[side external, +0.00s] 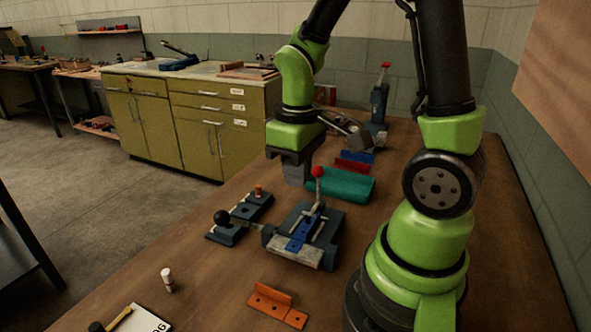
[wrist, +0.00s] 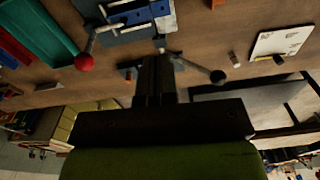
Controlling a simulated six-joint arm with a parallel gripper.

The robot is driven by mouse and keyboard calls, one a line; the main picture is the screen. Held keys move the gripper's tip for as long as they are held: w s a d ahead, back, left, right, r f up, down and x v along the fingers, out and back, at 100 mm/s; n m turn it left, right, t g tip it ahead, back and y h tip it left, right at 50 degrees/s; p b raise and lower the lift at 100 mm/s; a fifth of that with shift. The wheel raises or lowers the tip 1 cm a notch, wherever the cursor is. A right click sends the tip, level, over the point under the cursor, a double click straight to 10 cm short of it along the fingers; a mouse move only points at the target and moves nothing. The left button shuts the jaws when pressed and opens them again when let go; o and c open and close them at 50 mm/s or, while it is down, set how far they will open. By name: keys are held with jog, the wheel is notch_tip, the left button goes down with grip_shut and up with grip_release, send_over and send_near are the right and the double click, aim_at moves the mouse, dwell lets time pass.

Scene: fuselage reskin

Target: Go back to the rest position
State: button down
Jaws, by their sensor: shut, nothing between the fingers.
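My gripper (side external: 296,172) hangs pointing down above the table, behind the clamp fixture with the red-knobbed lever. In the wrist view my gripper (wrist: 160,62) shows as dark fingers close together, with nothing seen between them. The clamp fixture (side external: 327,221) holds a blue strip with holes (side external: 302,234) under its lever. The fixture's red knob (wrist: 85,62) also shows at the upper left of the wrist view. The gripper appears apart from the fixture.
A second fixture with a black knob (side external: 222,217) stands left of the clamp. A teal block (side external: 345,186), a red block (side external: 352,166) and a blue block (side external: 359,156) lie behind. An orange bracket (side external: 277,303), a white-topped cylinder (side external: 167,279) and a white sheet (side external: 140,321) lie in front.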

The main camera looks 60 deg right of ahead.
jog(key=shift+a+r, duration=0.25)
jog(key=shift+a, duration=0.05)
jog(key=s+a+r+m+t+y, duration=0.1)
jog(key=s+a+r+t, duration=0.1)
jog(key=r, duration=0.4)
jog(key=s+a+r+m+t+y, duration=0.1)
jog(key=s+a+r+m+t, duration=0.1)
jog(key=s+a+r+t, duration=0.1)
notch_tip(320, 180, up, 4)
jog(key=shift+s+a+f+t, duration=0.1)
jog(key=shift+s+a+t, duration=0.2)
jog(key=shift+a+t, duration=0.65)
